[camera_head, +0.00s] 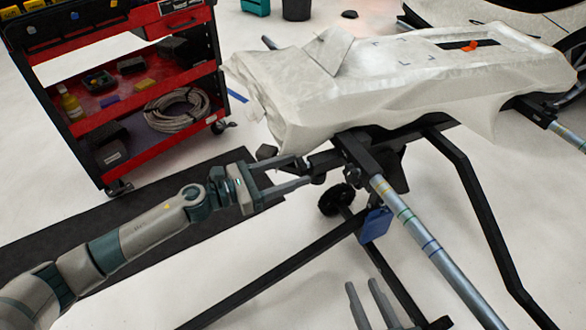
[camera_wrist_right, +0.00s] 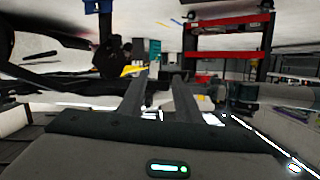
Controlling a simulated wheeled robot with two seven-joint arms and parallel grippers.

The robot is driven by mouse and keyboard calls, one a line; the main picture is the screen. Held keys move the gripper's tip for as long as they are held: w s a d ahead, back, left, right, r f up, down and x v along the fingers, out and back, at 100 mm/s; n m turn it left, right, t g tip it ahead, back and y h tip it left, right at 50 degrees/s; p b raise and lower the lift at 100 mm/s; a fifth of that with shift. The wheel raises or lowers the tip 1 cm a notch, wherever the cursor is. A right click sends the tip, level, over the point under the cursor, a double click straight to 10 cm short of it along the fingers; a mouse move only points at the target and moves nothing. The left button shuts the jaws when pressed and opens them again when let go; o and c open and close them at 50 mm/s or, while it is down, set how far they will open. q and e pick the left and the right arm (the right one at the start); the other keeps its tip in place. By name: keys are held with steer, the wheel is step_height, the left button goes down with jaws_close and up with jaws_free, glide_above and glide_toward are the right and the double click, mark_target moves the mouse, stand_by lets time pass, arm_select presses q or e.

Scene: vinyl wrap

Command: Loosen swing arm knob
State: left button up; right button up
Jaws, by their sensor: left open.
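My left gripper (camera_head: 302,172) is open, with its two fingers reaching right toward the dark bracket at the left end of the stand. A small dark knob-like part (camera_head: 318,177) is by its fingertips; I cannot tell whether they touch it. Another dark block (camera_head: 267,152) sits just above the upper finger. A black round, ridged part (camera_head: 337,200) is lower on the frame; I cannot tell which part is the swing arm knob. My right gripper (camera_head: 362,284) is at the bottom, below the stand, its fingers apart and empty. The right wrist view also shows its spread fingers (camera_wrist_right: 160,80).
The stand (camera_head: 470,190) carries a panel under a white wrap (camera_head: 400,80). A silver tube with coloured bands (camera_head: 430,244) slopes to the lower right. A blue tag (camera_head: 375,225) hangs near it.

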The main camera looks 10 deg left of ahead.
arm_select(q)
steer(key=shift+w+d, duration=0.2)
steer(key=shift+d, duration=0.1)
arm_select(e)
steer(key=shift+f, duration=0.15)
arm_select(q)
steer(key=c, duration=1.1)
steer(key=shift+o, duration=0.2)
steer(key=n+p, duration=0.3)
steer(key=n, duration=0.2)
steer(key=shift+r, duration=0.15)
steer(key=shift+n, duration=0.4)
arm_select(e)
steer(key=s+d+f+g+h, duration=0.2)
steer(key=s+d+f+g, duration=0.2)
steer(key=s+f+g, duration=0.2)
step_height(320, 180, down, 2)
steer(key=shift+f, duration=0.1)
